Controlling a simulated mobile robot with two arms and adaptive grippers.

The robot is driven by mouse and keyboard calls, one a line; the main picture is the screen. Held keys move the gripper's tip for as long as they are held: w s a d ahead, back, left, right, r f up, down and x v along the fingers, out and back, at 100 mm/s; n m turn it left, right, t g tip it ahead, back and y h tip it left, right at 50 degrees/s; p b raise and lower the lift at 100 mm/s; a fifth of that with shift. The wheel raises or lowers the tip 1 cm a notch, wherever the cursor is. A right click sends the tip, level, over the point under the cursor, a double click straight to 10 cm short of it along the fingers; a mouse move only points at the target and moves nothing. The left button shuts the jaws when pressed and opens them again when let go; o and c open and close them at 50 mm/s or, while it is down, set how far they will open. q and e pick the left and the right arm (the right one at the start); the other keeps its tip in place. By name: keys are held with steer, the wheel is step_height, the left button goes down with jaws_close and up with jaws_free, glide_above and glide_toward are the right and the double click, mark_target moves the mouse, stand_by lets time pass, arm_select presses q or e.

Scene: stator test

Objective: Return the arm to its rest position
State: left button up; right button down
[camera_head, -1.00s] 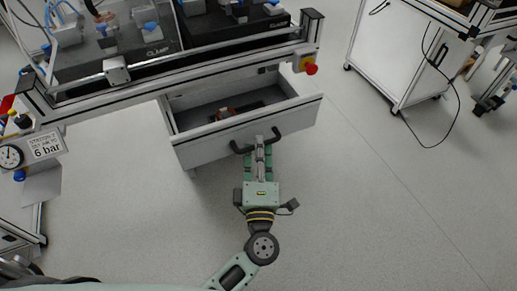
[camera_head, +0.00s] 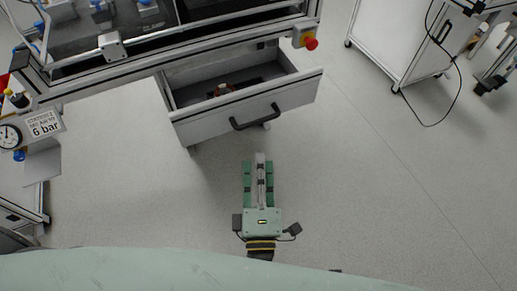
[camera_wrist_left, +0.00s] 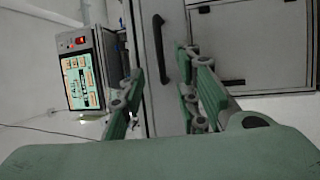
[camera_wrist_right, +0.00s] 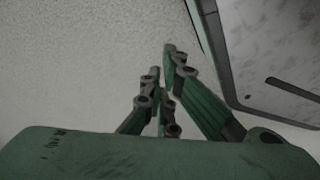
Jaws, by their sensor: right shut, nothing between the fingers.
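My left gripper (camera_head: 259,168) hangs over the floor in front of the open drawer (camera_head: 215,122). In the left wrist view its fingers (camera_wrist_left: 160,85) are spread with nothing between them. The drawer's black handle (camera_head: 255,118) is beyond the fingertips and clear of them in the head view; it also shows in the left wrist view (camera_wrist_left: 159,48). My right gripper (camera_wrist_right: 162,75) shows only in its wrist view, with its fingertips close together and empty. The rest position itself is not marked in any view.
A red emergency button (camera_head: 311,43) sits at the bench corner. A white cabinet (camera_head: 388,42) stands at the upper right. Floor around my left gripper is clear.

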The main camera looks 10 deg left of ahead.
arm_select(q)
steer(key=shift+s+d, duration=0.1)
steer(key=shift+s, duration=0.3)
